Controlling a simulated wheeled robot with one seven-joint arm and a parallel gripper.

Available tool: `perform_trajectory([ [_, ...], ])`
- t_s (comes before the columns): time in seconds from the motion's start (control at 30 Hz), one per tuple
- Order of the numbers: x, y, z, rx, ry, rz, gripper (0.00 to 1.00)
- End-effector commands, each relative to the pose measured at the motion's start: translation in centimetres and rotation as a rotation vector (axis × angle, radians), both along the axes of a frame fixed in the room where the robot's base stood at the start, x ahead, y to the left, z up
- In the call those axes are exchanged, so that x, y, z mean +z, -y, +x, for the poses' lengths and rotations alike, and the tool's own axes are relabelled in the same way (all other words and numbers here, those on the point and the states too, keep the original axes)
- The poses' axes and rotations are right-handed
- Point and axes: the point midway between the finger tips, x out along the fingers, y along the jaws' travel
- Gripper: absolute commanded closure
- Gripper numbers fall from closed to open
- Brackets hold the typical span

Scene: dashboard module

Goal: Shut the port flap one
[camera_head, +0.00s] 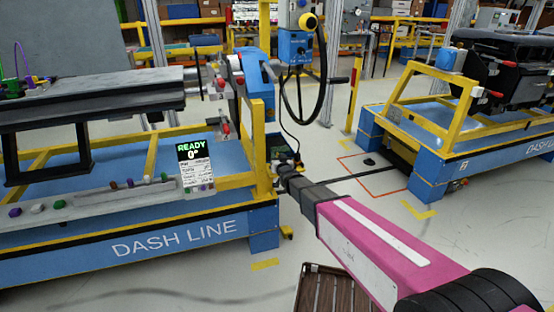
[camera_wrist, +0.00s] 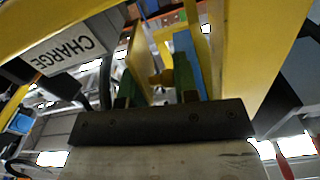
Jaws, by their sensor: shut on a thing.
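In the wrist view, my gripper (camera_wrist: 157,82) points away from the camera, with a finger on each side of a small yellow-brown knob-like part (camera_wrist: 161,77). It is shut on that part. Whether this part belongs to port flap one cannot be told. A white label reading CHARGE (camera_wrist: 70,49) shows upside down at the upper left. No flap can be clearly made out in either view.
Yellow bars (camera_wrist: 262,45) flank my gripper closely. A hanging black cable (camera_head: 322,95) is above my gripper. Another stand (camera_head: 440,135) is at right. Open floor lies between.

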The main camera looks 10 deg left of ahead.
Motion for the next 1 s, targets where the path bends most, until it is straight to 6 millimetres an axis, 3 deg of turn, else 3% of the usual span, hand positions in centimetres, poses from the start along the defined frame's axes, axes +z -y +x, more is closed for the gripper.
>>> perform_trajectory([
  [0.47, 0.1, 0.4, 0.2, 0.002, -0.061, 0.101, 0.95],
  [1.0, -0.4, 2.2, 1.3, 0.002, -0.307, 0.5, 0.95],
])
